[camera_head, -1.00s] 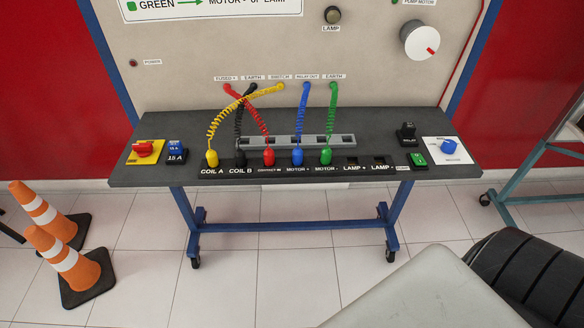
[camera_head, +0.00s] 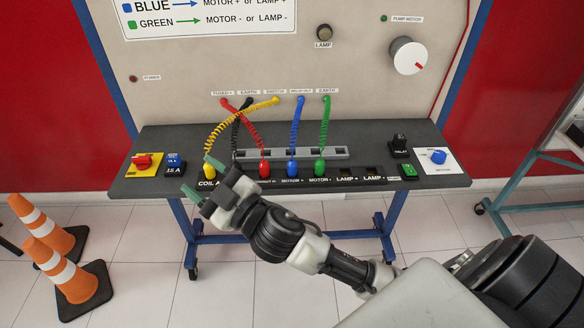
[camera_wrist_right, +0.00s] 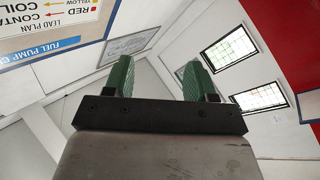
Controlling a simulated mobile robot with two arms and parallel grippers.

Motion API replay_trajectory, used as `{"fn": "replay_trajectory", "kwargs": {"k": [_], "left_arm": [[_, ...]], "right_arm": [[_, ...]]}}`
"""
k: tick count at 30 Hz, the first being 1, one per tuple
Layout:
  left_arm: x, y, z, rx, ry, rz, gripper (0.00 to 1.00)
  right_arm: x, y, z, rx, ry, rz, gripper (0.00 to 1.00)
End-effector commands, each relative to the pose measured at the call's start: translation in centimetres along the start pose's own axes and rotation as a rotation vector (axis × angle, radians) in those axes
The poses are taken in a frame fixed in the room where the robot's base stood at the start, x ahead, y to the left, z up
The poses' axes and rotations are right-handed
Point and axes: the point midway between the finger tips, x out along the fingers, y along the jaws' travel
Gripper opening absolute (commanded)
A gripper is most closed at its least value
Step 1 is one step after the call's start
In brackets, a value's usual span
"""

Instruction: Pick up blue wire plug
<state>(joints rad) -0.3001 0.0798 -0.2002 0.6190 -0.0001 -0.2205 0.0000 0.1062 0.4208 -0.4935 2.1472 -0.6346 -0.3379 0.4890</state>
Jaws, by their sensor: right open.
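The blue wire plug (camera_head: 292,168) stands upright in the MOTOR + socket at the front of the dark bench, between the red plug (camera_head: 264,169) and the green plug (camera_head: 320,167). Its coiled blue wire (camera_head: 296,125) runs up to the back panel. My right gripper (camera_head: 202,179) is open and empty, in front of the bench's left front edge near the yellow plug (camera_head: 210,169). In the right wrist view, its green fingers (camera_wrist_right: 158,80) are apart with nothing between them. The black plug is hidden behind my right gripper. My left gripper is not in view.
The bench top (camera_head: 365,140) carries a grey slotted rail (camera_head: 335,153), a red switch (camera_head: 142,161) and a blue knob (camera_head: 438,157). Orange cones (camera_head: 62,268) stand on the floor at left. A yellow wire (camera_head: 228,122) arches over near the gripper.

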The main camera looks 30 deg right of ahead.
Motion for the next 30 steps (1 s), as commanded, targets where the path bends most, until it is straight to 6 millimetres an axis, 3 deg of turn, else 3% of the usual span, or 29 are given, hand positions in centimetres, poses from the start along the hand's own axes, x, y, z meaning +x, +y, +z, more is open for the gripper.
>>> {"fn": "replay_trajectory", "kwargs": {"k": [1,3,6,10,14,17,21,24,27,30], "left_arm": [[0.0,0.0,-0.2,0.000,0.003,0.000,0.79],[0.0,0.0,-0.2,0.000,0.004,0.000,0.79],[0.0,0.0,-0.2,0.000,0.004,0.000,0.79],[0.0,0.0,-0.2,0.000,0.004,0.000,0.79],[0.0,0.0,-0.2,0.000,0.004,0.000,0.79],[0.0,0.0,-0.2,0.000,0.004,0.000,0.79],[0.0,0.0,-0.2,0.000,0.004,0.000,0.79],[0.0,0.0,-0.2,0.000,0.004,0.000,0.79],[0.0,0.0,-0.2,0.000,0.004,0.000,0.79],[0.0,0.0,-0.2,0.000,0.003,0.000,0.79]], "right_arm": [[1.4,-0.4,-2.4,-0.074,0.143,-0.068,0.56],[2.3,-1.7,-5.0,-0.167,0.317,-0.189,0.56],[2.6,-3.8,-6.8,-0.313,0.505,-0.404,0.56],[2.1,-5.8,-5.7,-0.522,0.625,-0.742,0.56],[1.1,-5.0,-1.6,-0.736,0.578,-1.108,0.56],[0.3,-1.7,2.4,-0.885,0.416,-1.378,0.56],[-1.1,6.1,7.1,-1.026,0.046,-1.673,0.56],[-2.3,11.7,8.7,-1.064,-0.227,-1.793,0.56],[-3.4,15.8,9.1,-1.068,-0.434,-1.852,0.56],[-4.1,17.8,9.3,-1.062,-0.548,-1.878,0.56]]}}
